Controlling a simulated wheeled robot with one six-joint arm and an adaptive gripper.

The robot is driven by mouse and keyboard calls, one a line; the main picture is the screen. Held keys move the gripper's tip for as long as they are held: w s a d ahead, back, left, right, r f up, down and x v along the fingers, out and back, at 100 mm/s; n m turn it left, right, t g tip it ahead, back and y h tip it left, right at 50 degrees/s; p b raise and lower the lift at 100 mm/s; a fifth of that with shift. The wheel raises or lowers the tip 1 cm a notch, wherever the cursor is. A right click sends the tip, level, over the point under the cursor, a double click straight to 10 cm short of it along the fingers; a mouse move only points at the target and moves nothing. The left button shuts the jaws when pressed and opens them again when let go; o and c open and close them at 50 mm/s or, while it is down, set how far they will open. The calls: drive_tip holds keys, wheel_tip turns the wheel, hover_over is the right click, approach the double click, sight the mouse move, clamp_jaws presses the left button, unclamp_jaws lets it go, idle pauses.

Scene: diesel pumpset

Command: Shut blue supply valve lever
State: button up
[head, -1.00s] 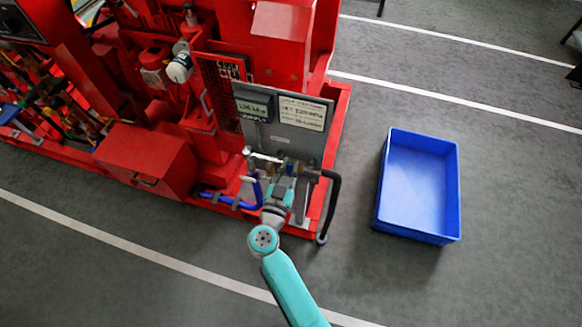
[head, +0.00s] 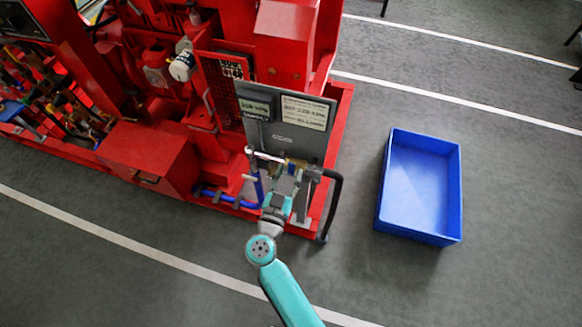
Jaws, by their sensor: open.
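My gripper (head: 286,186) is open, just in front of the small valve group at the foot of the grey panel (head: 311,146). Brass fittings (head: 291,164) of this valve group show just above its fingers. A blue pipe (head: 227,199) runs along the red base and rises left of my gripper to a pale horizontal piece (head: 265,156). A black hose (head: 335,200) curves down on the right. I cannot clearly make out the blue lever or its angle; my fingers may cover it. I cannot tell whether the fingers touch the valve.
The red pumpset (head: 150,155) fills the upper left, with its red base around the panel. An open, empty blue crate (head: 418,238) stands on the grey floor to the right. The floor in front and between crate and base is clear.

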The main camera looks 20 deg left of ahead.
drive_tip(key=s, duration=0.9)
drive_tip(key=shift+s+a, duration=0.15)
drive_tip(key=shift+s, duration=0.05)
drive_tip(key=s+d+r+t+y, duration=0.1)
drive_tip(key=s+d+r+t, duration=0.2)
drive_tip(key=d, duration=0.8)
drive_tip(key=s+d+r, duration=0.2)
drive_tip(key=s+d, duration=0.3)
drive_tip(key=d, duration=0.6)
drive_tip(key=s+d+r+g, duration=0.2)
drive_tip(key=s+d+g, duration=0.1)
drive_tip(key=s, duration=0.7)
drive_tip(key=s+d+r+g, duration=0.2)
drive_tip(key=s+d, duration=0.3)
drive_tip(key=s, duration=0.5)
drive_tip(key=shift+d+r+n+g, duration=0.35)
drive_tip(key=shift+n+g, duration=0.05)
drive_tip(key=shift+g, duration=0.2)
